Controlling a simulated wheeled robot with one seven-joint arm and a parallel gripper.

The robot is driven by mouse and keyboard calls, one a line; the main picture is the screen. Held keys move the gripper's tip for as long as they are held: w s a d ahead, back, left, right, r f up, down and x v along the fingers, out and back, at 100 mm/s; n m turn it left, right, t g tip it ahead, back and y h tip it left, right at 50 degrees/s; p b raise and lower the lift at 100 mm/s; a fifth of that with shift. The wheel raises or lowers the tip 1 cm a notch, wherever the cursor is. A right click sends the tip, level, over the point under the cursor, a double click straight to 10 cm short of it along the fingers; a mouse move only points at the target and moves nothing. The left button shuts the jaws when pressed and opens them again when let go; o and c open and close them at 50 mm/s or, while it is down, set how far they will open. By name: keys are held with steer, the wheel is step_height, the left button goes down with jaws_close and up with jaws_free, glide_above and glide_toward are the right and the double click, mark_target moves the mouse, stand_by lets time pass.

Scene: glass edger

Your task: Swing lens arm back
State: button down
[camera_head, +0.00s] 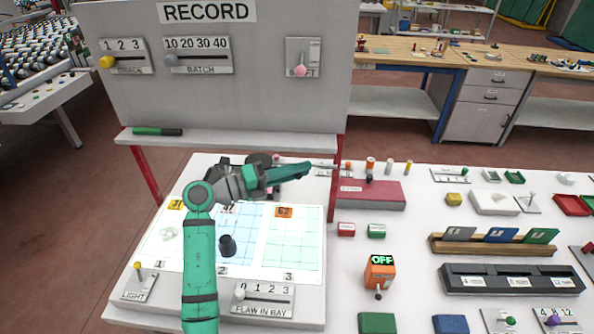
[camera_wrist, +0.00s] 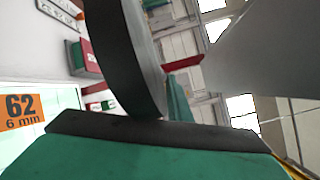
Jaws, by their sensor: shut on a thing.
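My gripper (camera_head: 298,173) is above the back right of the light table, near the record board's right post. In the wrist view its green finger with a black pad (camera_wrist: 150,130) fills the bottom edge. A dark curved band with a grey face, seemingly part of the lens arm (camera_wrist: 130,55), meets that pad, and the gripper is shut on it. In the head view my arm hides most of this part. Dark rounded shapes show behind my wrist, but I cannot tell which belong to the lens arm. The light table (camera_head: 312,300) has three marked bays.
The record board (camera_head: 290,110) stands over the back of the table, with a red post (camera_head: 336,185) close to my gripper. A black knob-like piece (camera_head: 227,246) stands on the middle bay. A red block (camera_head: 370,195) and an orange OFF box (camera_head: 379,272) are at the right.

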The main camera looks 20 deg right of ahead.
steer(key=shift+s+d+f, duration=0.1)
steer(key=shift+d+f, duration=0.05)
steer(key=shift+f, duration=0.15)
steer(key=c, duration=1.7)
jaws_free()
steer(key=shift+c, duration=0.2)
steer(key=shift+r, duration=0.1)
steer(key=s+a, duration=0.1)
steer(key=a, duration=1)
steer(key=shift+d, duration=0.1)
